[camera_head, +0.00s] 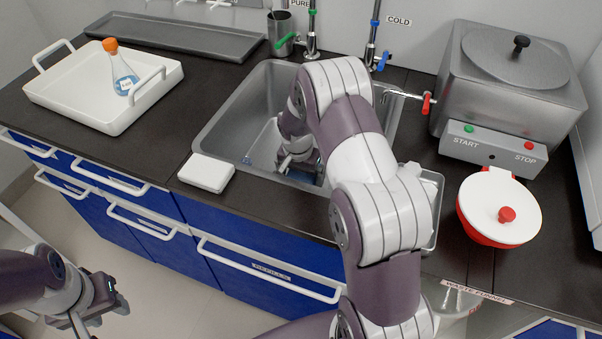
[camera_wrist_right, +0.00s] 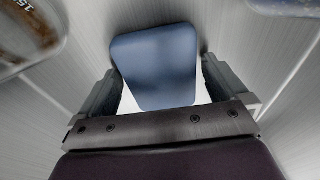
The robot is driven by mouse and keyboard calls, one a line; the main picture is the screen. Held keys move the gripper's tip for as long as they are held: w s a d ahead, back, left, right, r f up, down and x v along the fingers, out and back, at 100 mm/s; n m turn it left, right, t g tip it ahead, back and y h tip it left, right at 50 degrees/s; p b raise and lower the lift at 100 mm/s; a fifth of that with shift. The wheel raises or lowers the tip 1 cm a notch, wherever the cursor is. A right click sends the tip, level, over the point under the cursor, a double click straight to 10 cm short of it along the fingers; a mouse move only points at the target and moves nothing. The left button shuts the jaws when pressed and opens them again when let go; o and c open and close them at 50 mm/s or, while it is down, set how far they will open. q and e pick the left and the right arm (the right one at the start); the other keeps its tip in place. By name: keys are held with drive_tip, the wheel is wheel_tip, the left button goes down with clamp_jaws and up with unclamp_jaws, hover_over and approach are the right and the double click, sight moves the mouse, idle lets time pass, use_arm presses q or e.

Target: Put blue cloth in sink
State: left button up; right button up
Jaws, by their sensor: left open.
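A flat blue piece (camera_wrist_right: 155,65), which looks like the blue cloth, lies between the fingers of my right gripper (camera_wrist_right: 160,90) in the right wrist view. My arm hides much of the sink. My left gripper (camera_head: 95,312) is open and empty, low at the left, in front of the cabinets.
A white tray (camera_head: 60,105) with an orange-capped flask (camera_head: 122,75) stands at the left. A white box (camera_head: 207,172) sits by the sink's front left corner. A distiller (camera_head: 510,85) and a red-and-white pot (camera_head: 500,207) stand right. Taps (camera_head: 312,30) are behind the sink.

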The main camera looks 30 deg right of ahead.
drive_tip(key=shift+r, duration=0.45)
wheel_tip(320, 180, up, 11)
drive_tip(key=s+a+p, duration=0.1)
drive_tip(key=p, duration=0.1)
drive_tip(key=shift+a+r, duration=0.15)
drive_tip(key=shift+a, duration=0.05)
drive_tip(key=shift+s, duration=0.1)
